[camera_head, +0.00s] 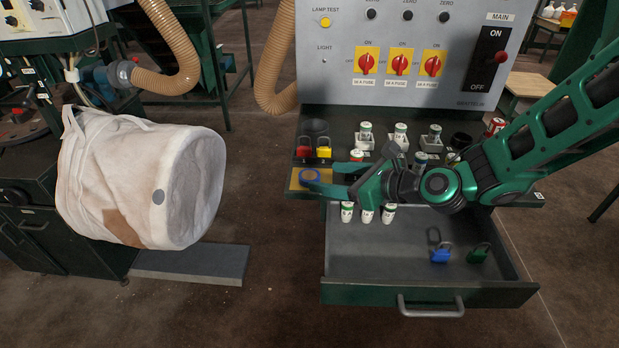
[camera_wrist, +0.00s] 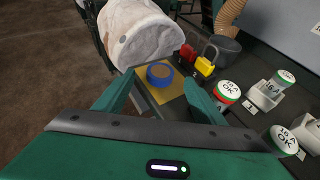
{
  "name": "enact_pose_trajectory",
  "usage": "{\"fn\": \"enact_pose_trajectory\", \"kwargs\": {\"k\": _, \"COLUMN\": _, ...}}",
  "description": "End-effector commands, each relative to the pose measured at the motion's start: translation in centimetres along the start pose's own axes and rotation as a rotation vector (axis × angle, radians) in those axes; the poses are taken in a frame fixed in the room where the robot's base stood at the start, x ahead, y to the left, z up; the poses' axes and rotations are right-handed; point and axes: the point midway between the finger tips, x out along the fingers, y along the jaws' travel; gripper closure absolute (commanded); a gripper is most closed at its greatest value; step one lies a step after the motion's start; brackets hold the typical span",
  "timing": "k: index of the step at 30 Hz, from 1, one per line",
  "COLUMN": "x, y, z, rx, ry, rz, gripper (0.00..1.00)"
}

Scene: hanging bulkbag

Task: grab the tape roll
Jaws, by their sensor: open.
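The blue tape roll (camera_head: 309,175) lies on a yellow square (camera_head: 295,185) at the left end of the cabinet shelf. In the wrist view the tape roll (camera_wrist: 160,75) lies flat, ahead of my fingers, with the yellow pad showing around it. My gripper (camera_head: 333,179) is open and comes in from the right, its fingertips close to the roll. In the wrist view my gripper (camera_wrist: 157,87) has one finger on each side below the roll, with nothing held between them. I cannot tell whether a fingertip touches the roll.
Red (camera_head: 304,148) and yellow (camera_head: 324,148) padlocks stand just behind the roll. Several labelled fuses (camera_head: 400,135) stand along the shelf. An open drawer (camera_head: 420,292) below holds blue and green padlocks. A white bulk bag (camera_head: 140,180) hangs at left, with a clear gap between.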

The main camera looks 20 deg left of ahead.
Motion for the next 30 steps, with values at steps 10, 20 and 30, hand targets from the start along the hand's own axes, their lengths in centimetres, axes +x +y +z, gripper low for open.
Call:
{"fn": "enact_pose_trajectory", "kwargs": {"k": 10, "x": 3.0, "y": 0.1, "z": -0.2, "rx": -0.002, "ry": 0.001, "rz": 0.003, "gripper": 0.37}}
{"fn": "enact_pose_trajectory", "kwargs": {"k": 20, "x": 6.3, "y": -0.2, "z": -0.3, "rx": -0.004, "ry": 0.001, "rz": 0.0, "gripper": 0.37}}
{"fn": "enact_pose_trajectory", "kwargs": {"k": 30, "x": 6.3, "y": -0.2, "z": -0.3, "rx": -0.003, "ry": 0.001, "rz": -0.001, "gripper": 0.65}}
